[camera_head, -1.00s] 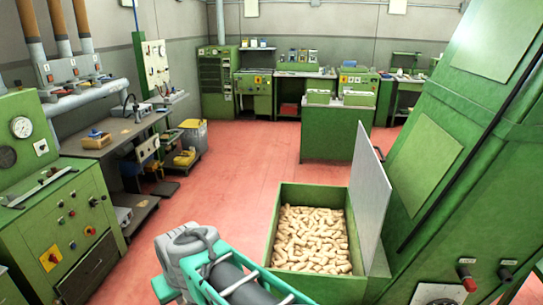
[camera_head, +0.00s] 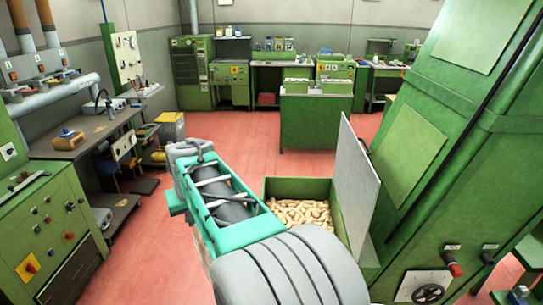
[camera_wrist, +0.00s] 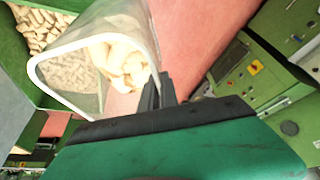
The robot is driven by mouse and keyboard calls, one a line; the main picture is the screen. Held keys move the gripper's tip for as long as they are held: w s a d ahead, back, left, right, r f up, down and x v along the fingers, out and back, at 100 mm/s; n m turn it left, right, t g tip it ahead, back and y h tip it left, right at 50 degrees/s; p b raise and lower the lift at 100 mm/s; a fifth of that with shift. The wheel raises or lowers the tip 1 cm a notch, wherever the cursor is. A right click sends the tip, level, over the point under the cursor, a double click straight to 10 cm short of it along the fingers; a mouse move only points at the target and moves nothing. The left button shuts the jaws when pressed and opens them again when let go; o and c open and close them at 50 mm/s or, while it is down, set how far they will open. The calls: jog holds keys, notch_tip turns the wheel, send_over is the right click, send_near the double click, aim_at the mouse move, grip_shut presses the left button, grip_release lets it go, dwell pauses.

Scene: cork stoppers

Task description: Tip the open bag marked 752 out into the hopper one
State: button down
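The hopper (camera_head: 292,188) is an open green box full of cork stoppers, with a grey lid (camera_head: 357,185) standing up at its right side. My arm hides its front part in the head view. In the wrist view, part of the hopper's green wall and its corks show at the top left (camera_wrist: 60,4). A clear bag with a pale rim (camera_wrist: 62,45) is tilted there, with cork stoppers (camera_wrist: 120,62) inside. My gripper (camera_wrist: 158,90) is shut on the bag's edge. The bag and gripper do not show in the head view. I cannot read any marking.
A tall green machine (camera_head: 440,130) stands right beside the hopper. A green control cabinet (camera_head: 50,225) and a workbench (camera_head: 80,145) stand on the left. A green counter (camera_head: 315,122) is behind the hopper. Red floor (camera_head: 225,135) is clear between them.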

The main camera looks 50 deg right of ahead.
jog(key=s+d+r+m+h+p, duration=0.1)
jog(key=d+r+m, duration=0.25)
jog(key=d, duration=1.15)
jog(key=d+r+m+h+p, duration=0.15)
jog(key=d+r, duration=0.25)
jog(key=d, duration=1)
jog(key=s+f+m+t+b, duration=0.3)
jog(key=s+f+t+b, duration=0.1)
jog(key=f+t+b, duration=0.8)
jog(key=s+r+m+t+h+b, duration=0.1)
jog(key=s+t+b, duration=0.5)
jog(key=b, duration=1.5)
jog(key=shift+d+m+t+h+b, duration=0.45)
jog(key=shift+m+h, duration=0.2)
jog(key=shift+m, duration=0.25)
